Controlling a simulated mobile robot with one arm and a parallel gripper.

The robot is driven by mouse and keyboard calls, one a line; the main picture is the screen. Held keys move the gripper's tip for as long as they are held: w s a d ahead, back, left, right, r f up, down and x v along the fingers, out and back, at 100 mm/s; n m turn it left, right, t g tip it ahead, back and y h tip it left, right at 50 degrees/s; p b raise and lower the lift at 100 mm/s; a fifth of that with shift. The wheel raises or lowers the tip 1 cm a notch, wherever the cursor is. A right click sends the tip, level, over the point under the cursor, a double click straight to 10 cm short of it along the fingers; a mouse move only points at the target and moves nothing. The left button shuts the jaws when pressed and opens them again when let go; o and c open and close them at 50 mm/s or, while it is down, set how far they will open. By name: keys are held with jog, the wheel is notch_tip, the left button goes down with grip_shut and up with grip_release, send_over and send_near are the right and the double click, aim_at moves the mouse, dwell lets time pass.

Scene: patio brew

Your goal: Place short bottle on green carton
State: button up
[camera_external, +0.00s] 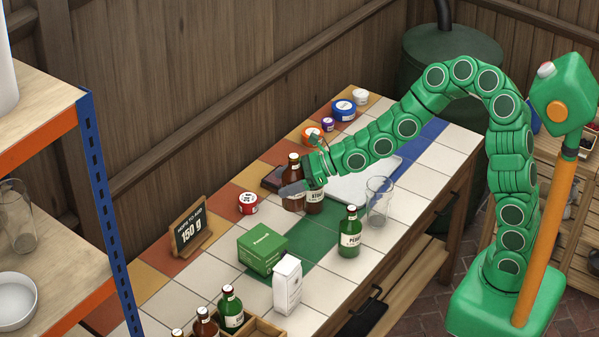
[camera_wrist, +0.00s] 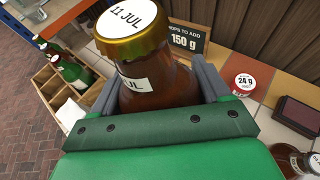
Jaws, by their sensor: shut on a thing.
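A brown bottle (camera_external: 293,167) with a white label is held in my gripper (camera_external: 291,189), whose grey fingers are closed around it. In the wrist view the bottle (camera_wrist: 160,82) is upright between the fingers, with a gold-rimmed cap reading "11 JUL". I cannot tell whether its base touches the tiles. A second brown bottle (camera_external: 314,203) stands close to the right of it, its top hidden by my gripper; it also shows at the lower right in the wrist view (camera_wrist: 289,160). The green carton (camera_external: 258,253) sits on the counter, to the lower left of my gripper; its top is bare.
A white carton (camera_external: 287,287) stands close beside the green one. A green bottle (camera_external: 350,240) and a clear glass (camera_external: 379,205) stand to the right.

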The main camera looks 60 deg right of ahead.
jog(key=s+a+r+n+g+y, duration=0.2)
jog(key=s+a+r, duration=0.2)
jog(key=s, duration=0.4)
send_over(284, 201)
jog(key=a, duration=0.5)
notch_tip(284, 201, down, 4)
jog(key=shift+w+a+f, duration=0.25)
jog(key=shift+w+f, duration=0.6)
jog(key=shift+f, duration=0.65)
jog(key=shift+w+a+f, duration=0.3)
jog(key=shift+w+f, duration=0.55)
jog(key=shift+f, duration=0.65)
jog(key=shift+w+a+f, duration=0.25)
jog(key=shift+w+f, duration=0.6)
jog(key=shift+f, duration=0.65)
jog(key=shift+f, duration=0.1)
jog(key=o, duration=1.5)
jog(key=shift+s+d+r, duration=0.2)
jog(key=shift+d+r, duration=0.1)
jog(key=shift+d, duration=0.1)
jog(key=v, duration=1.1)
jog(key=shift+s+a, duration=0.1)
jog(key=shift+s, duration=0.05)
